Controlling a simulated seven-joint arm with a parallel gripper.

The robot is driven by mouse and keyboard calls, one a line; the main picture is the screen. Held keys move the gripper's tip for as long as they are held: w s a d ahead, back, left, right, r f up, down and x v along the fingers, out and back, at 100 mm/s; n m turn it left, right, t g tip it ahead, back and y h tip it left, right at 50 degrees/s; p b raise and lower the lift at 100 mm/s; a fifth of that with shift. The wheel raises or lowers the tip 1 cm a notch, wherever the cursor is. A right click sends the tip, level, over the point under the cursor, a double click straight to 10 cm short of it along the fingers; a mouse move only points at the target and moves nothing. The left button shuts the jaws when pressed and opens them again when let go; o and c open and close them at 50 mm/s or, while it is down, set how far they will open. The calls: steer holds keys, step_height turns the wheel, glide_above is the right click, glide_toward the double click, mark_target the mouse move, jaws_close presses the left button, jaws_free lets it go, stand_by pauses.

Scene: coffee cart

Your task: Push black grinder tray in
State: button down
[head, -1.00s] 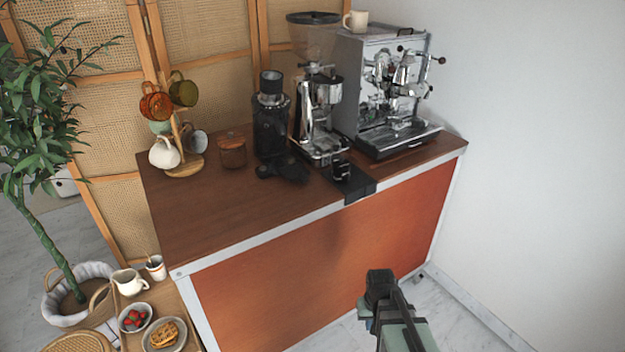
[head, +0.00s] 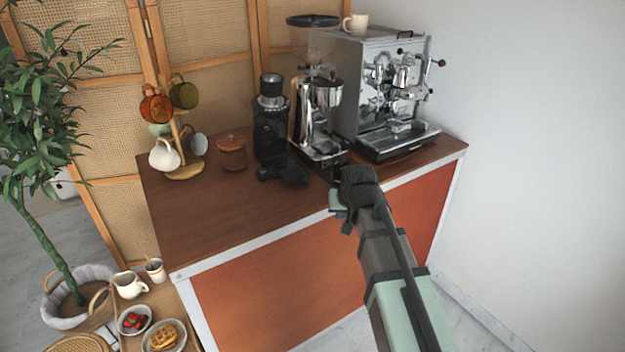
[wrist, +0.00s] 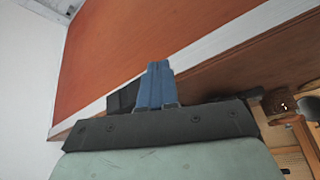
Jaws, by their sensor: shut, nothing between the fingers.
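The black grinder (head: 269,125) stands on the brown counter. Its black tray (head: 290,172) appears as a low dark shape jutting forward at its base; the details are too dark to make out. My gripper is over the counter's front edge, to the right of and nearer than the tray, apart from it. Its blue fingers (wrist: 156,82) are shut and empty in the wrist view. In the head view my own wrist hides the fingertips. The tray cannot be made out in the wrist view.
A chrome grinder (head: 320,115) and an espresso machine (head: 385,95) stand behind my gripper. A wooden jar (head: 232,153) and mug tree (head: 186,172) are left of the black grinder. The counter's front left (head: 200,220) is clear. A dark piece (wrist: 122,97) shows beside my fingers.

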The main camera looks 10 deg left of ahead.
mark_target(297, 171)
steer(key=w+a+r+m+t+y, duration=0.1)
steer(key=w+a+r+m, duration=0.2)
steer(key=r, duration=0.8)
steer(key=w+a+f+m, duration=0.1)
steer(key=w+f, duration=0.1)
steer(key=w+a+f+m, duration=0.1)
steer(key=w+f, duration=0.1)
steer(key=f, duration=0.1)
steer(key=w+a+f, duration=0.1)
steer(key=w+f, duration=0.1)
steer(key=f, duration=0.1)
steer(key=shift+a+f+m, duration=0.1)
steer(key=shift+a+m, duration=0.25)
steer(key=shift+m, duration=0.05)
steer(key=shift+w+a, duration=0.2)
steer(key=shift+a, duration=0.35)
steer(key=shift+w+a, duration=0.15)
steer(key=shift+a, duration=0.4)
steer(key=shift+w+a, duration=0.25)
steer(key=shift+a, duration=0.55)
steer(key=w+a, duration=0.5)
steer(key=w, duration=0.1)
steer(key=shift+a, duration=0.4)
